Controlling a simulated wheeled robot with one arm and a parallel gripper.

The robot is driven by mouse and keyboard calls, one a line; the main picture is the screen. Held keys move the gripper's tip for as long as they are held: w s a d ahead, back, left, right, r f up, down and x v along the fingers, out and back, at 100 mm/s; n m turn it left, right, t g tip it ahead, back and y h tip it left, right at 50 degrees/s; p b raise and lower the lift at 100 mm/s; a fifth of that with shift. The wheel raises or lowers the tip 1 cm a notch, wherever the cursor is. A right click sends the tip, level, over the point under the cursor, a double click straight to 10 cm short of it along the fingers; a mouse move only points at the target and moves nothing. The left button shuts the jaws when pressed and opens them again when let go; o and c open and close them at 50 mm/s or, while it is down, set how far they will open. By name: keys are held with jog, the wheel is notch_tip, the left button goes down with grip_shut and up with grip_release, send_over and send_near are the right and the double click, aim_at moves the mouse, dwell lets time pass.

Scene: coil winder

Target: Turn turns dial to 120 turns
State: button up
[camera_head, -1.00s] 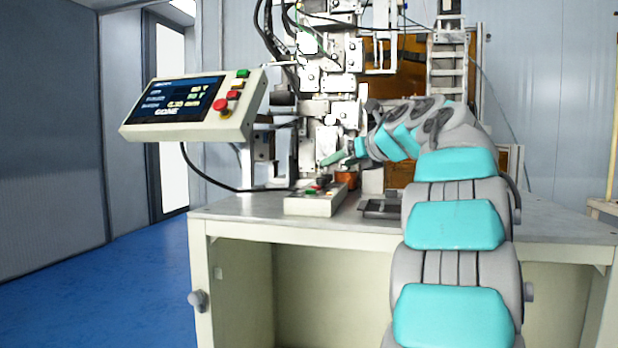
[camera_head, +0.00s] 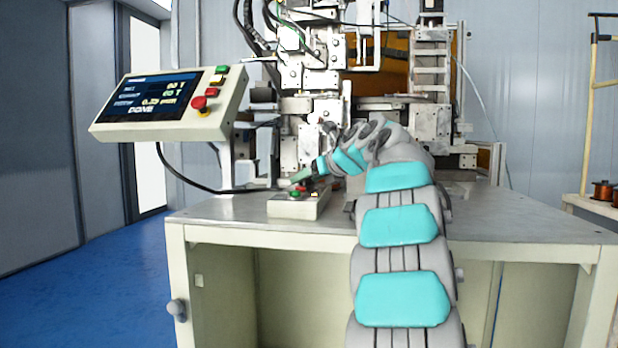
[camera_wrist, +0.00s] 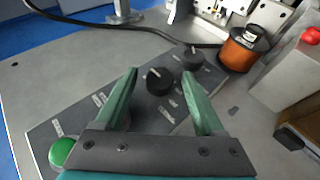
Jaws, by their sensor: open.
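The control box (camera_head: 298,206) stands on the machine table; its sloped top fills the lower middle of the wrist view (camera_wrist: 60,110). Two black dials with white marks sit on it: a nearer dial (camera_wrist: 158,82) and a farther dial (camera_wrist: 192,59). Their printed labels are too small to read, so I cannot tell which is the turns dial. My gripper (camera_wrist: 160,73) is open and empty. In the wrist view the nearer dial appears between its green fingers; contact does not show. In the head view my gripper (camera_head: 299,176) is just above the box and hides the dials.
A green button (camera_wrist: 62,152) is at the box's near left. A copper wire spool (camera_wrist: 243,47) stands right of the box. The display (camera_head: 150,96) shows blurred readings and what looks like "DONE". The winder (camera_head: 310,130) rises behind. The table left of the box is clear.

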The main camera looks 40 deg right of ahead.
jog(key=shift+c, duration=0.3)
grip_shut()
jog(key=shift+a+r+p, duration=0.1)
jog(key=shift+r+p, duration=0.1)
jog(key=shift+p, duration=0.1)
jog(key=shift+m+h, duration=0.4)
jog(key=m+h+p, duration=0.2)
jog(key=shift+a+r+g+h, duration=0.1)
jog(key=shift+g+h, duration=0.2)
jog(key=shift+g, duration=0.1)
jog(key=shift+a+m+g+h+p, duration=0.1)
jog(key=shift+m+g+h+p, duration=0.35)
jog(key=shift+m+h, duration=0.75)
jog(key=shift+w+a+m+g+h, duration=0.15)
jog(key=shift+w+m+g+h, duration=0.05)
jog(key=shift+m+g+h, duration=1)
jog(key=shift+a+f+m+g+h, duration=0.1)
jog(key=shift+f+m+g+h, duration=0.15)
jog(key=shift+m+h, duration=0.3)
